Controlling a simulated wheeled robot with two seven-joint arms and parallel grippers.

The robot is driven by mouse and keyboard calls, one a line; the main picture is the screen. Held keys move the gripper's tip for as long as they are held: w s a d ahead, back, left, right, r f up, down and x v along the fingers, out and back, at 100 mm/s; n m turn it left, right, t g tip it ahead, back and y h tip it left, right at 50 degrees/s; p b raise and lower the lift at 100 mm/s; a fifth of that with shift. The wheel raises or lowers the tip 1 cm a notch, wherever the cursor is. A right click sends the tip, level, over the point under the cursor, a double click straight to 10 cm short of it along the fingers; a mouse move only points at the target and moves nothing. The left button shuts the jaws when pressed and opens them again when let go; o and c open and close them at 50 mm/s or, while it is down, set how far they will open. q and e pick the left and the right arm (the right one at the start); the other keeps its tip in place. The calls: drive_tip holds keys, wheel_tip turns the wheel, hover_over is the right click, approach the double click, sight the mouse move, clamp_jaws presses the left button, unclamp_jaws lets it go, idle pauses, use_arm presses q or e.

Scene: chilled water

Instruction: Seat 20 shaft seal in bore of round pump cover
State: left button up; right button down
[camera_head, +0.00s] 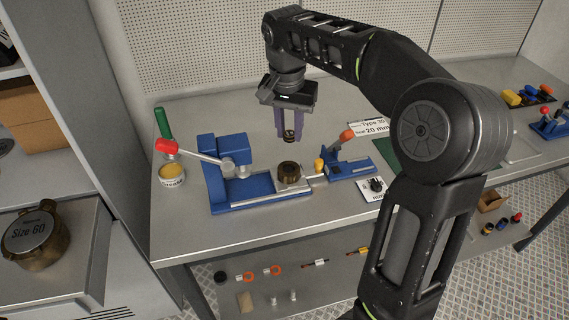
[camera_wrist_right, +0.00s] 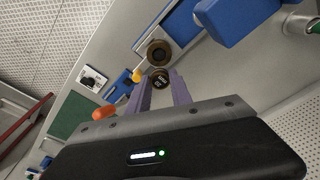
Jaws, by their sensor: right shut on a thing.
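My right gripper (camera_head: 289,129) points down above the bench, its purple fingers shut on a small dark shaft seal (camera_head: 290,137) with a brass-coloured part. In the right wrist view the seal (camera_wrist_right: 160,80) sits between the fingertips with light markings on its face. The round brown pump cover (camera_head: 289,171) lies on a plate of the blue fixture (camera_head: 243,188), its dark bore facing up. The cover also shows in the right wrist view (camera_wrist_right: 159,51), just beyond the seal. The seal is apart from the cover, above it. My left gripper is not in view.
A red-ended lever (camera_head: 168,147) rises from the fixture's left side. A tin (camera_head: 172,175) stands at the left. A blue clamp with an orange handle (camera_head: 347,136) and a dial card (camera_head: 376,188) are to the right. A "Size 60" round part (camera_head: 33,232) sits far left.

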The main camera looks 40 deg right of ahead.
hover_over(289, 170)
drive_tip(key=shift+a+f, duration=0.1)
drive_tip(key=shift+f, duration=3.05)
drive_tip(key=shift+s+f+p, duration=0.1)
drive_tip(key=shift+f+p, duration=0.35)
drive_tip(key=shift+f, duration=1.45)
drive_tip(key=shift+f, duration=0.1)
